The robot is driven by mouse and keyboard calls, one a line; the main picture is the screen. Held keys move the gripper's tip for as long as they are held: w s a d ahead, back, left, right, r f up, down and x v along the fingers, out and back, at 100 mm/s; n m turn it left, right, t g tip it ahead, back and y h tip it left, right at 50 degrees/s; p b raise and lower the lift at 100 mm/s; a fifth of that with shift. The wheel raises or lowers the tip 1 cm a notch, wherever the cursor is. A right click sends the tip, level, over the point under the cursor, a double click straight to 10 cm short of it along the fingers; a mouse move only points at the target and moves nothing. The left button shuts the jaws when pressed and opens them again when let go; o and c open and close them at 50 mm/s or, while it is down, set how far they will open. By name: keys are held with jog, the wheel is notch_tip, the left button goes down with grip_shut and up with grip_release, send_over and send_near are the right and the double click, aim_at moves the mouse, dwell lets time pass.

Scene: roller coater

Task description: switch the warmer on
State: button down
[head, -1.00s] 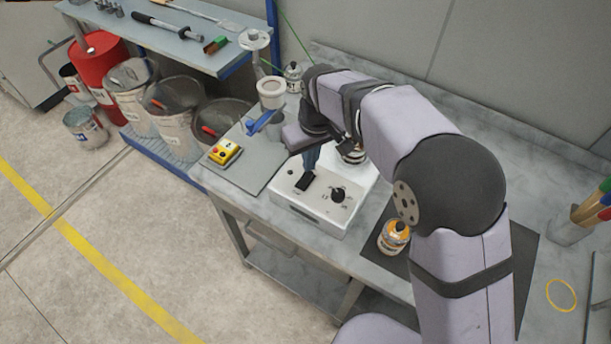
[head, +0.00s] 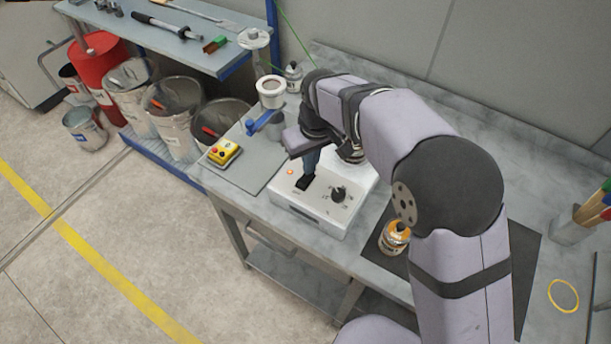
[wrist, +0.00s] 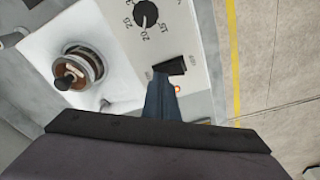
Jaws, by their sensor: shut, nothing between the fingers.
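The warmer (head: 318,219) is a white box on the bench, with a black rocker switch (head: 304,183), a black dial (head: 338,194) and a small orange lamp (head: 290,172) that is lit. My gripper (head: 309,168) is shut and empty, pointing down, its tips at the rocker switch. In the wrist view the blue-grey fingertips (wrist: 163,88) meet the edge of the switch (wrist: 170,66), and the lit lamp (wrist: 178,89) shows beside them. My arm hides much of that plate in the head view.
A yellow control box (head: 224,153) with buttons and a blue-handled stand (head: 265,123) are on the bench left of the warmer. An orange-labelled jar (head: 394,237) stands to the right on a dark mat (head: 524,262).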

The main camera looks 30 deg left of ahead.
notch_tip(320, 180, up, 7)
jog(key=p, duration=0.6)
dwell(0.3)
dwell(0.4)
jog(key=w+d+m+h+b, duration=0.1)
jog(key=w+d+m, duration=0.15)
jog(key=d, duration=0.85)
jog(key=w+d+m, duration=0.1)
jog(key=d+m, duration=0.2)
jog(key=d, duration=0.7)
jog(key=s+d+f+m, duration=0.2)
jog(key=s+d, duration=0.4)
jog(key=d, duration=0.4)
jog(key=s+d+f+m+g+b, duration=0.1)
jog(key=s+d+f+m, duration=0.1)
jog(key=s+d+m, duration=0.2)
jog(key=s+d, duration=0.3)
jog(key=d, duration=0.3)
jog(key=shift+s+d+f+h, duration=0.2)
jog(key=shift+s+f+h, duration=0.05)
jog(key=shift+f+h, duration=0.05)
